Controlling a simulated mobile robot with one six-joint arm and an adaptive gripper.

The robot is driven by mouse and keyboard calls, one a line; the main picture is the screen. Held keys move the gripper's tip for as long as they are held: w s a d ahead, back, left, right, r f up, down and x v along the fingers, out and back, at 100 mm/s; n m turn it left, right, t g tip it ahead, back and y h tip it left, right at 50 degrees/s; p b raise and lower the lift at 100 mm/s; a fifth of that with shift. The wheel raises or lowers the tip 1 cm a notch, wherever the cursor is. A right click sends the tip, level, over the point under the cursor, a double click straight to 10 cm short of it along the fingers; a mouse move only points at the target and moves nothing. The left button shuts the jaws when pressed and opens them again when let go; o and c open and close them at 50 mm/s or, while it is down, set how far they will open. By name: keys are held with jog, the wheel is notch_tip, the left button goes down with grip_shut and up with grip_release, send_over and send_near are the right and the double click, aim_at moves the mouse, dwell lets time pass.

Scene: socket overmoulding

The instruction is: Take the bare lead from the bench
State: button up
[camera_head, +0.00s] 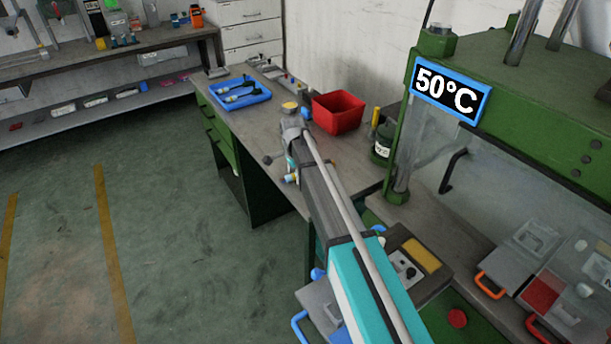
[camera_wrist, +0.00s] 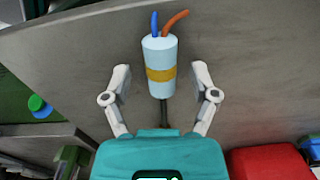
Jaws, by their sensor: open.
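In the wrist view the bare lead (camera_wrist: 160,58) shows as a pale blue-white cylinder with an orange-yellow band. A blue wire and an orange wire stick out of its far end, and a dark cable runs from its near end toward my gripper's body. My gripper (camera_wrist: 161,74) is open, with one finger on each side of the cylinder. A gap shows between each finger and the cylinder.
A red bin (camera_head: 338,112) stands right of my arm's end. A blue tray (camera_head: 262,96) with dark items lies beyond on the left.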

dwell(0.5)
grip_shut()
